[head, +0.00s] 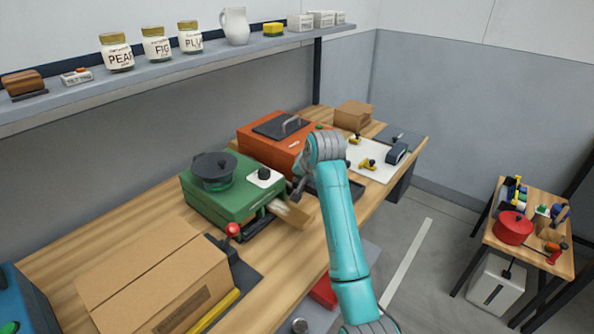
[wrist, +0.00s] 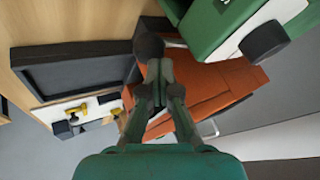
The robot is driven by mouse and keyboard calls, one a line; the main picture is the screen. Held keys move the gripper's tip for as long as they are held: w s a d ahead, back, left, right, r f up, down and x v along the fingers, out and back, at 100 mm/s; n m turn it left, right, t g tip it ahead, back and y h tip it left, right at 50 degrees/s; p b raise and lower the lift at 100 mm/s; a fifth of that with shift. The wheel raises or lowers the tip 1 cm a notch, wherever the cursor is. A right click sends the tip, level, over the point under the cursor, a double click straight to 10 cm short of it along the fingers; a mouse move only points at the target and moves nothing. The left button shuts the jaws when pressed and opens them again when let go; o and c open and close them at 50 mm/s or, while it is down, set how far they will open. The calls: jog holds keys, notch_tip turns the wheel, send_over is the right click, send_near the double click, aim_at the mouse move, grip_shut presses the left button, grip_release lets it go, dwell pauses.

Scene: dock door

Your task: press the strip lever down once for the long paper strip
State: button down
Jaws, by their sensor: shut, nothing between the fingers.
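My gripper (head: 297,194) is shut and empty, pointing down in front of the green machine (head: 205,213) and beside the orange machine (head: 262,150). In the wrist view the closed fingertips (wrist: 159,66) are at a dark rounded knob (wrist: 148,45); I cannot tell if they touch. Which machine this knob belongs to is unclear. A pale tan strip-like piece (head: 291,214) sticks out at the front right of the green machine. Neither lever is labelled.
A cardboard box (head: 150,280) stands at the front left of the bench. A black tray (wrist: 80,70) lies near the orange machine. A white board (head: 372,160) with yellow parts is farther along. A shelf (head: 200,58) with jars runs above.

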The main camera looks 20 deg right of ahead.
jog(key=shift+w+a+r, duration=0.1)
jog(key=shift+w+r, duration=0.05)
jog(key=shift+r, duration=0.85)
jog(key=shift+w+a+r, duration=0.1)
jog(key=shift+r, duration=0.85)
jog(key=shift+w+a+r, duration=0.1)
jog(key=shift+w+r, duration=0.05)
jog(key=shift+r, duration=0.85)
jog(key=shift+r, duration=0.15)
jog(key=r, duration=0.4)
jog(key=shift+w+a+r, duration=0.2)
jog(key=shift+w+r, duration=0.05)
jog(key=shift+r, duration=0.1)
jog(key=shift+d, duration=0.1)
